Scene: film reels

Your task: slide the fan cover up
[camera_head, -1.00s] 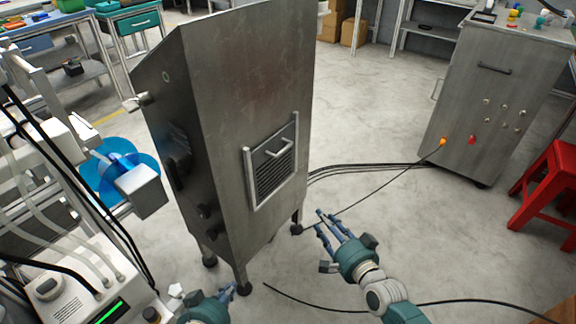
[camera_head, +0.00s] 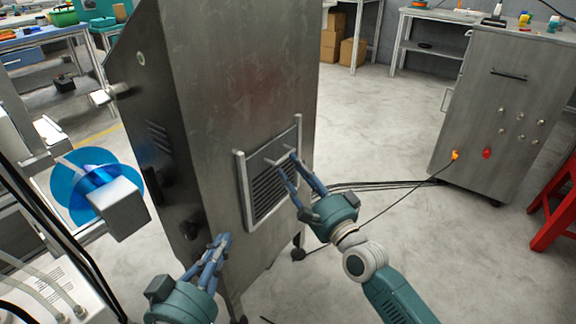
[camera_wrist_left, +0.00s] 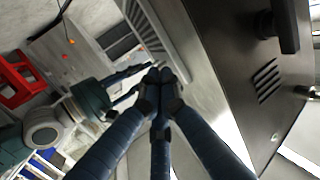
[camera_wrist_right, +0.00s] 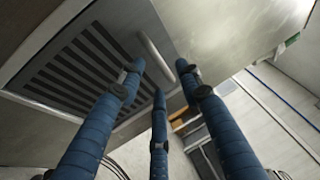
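The fan cover (camera_head: 268,190) is a dark slatted panel with a bar handle, set between two upright metal rails on the front of a tall steel cabinet (camera_head: 235,85). It also shows in the right wrist view (camera_wrist_right: 85,65). The handle (camera_wrist_right: 155,54) sits near its upper part. My right gripper (camera_head: 289,168) is open at the handle. Its fingers are spread, with the handle between and just beyond their tips; contact cannot be told. My left gripper (camera_head: 222,243) is shut and empty, low by the cabinet's front left edge. Its fingertips meet in the left wrist view (camera_wrist_left: 158,76).
A blue reel (camera_head: 80,190) is on equipment at left. A grey cabinet (camera_head: 490,110) with buttons stands at right, beside a red stool (camera_head: 555,205). Black cables (camera_head: 375,185) run between the cabinets. The floor between them is otherwise mostly clear.

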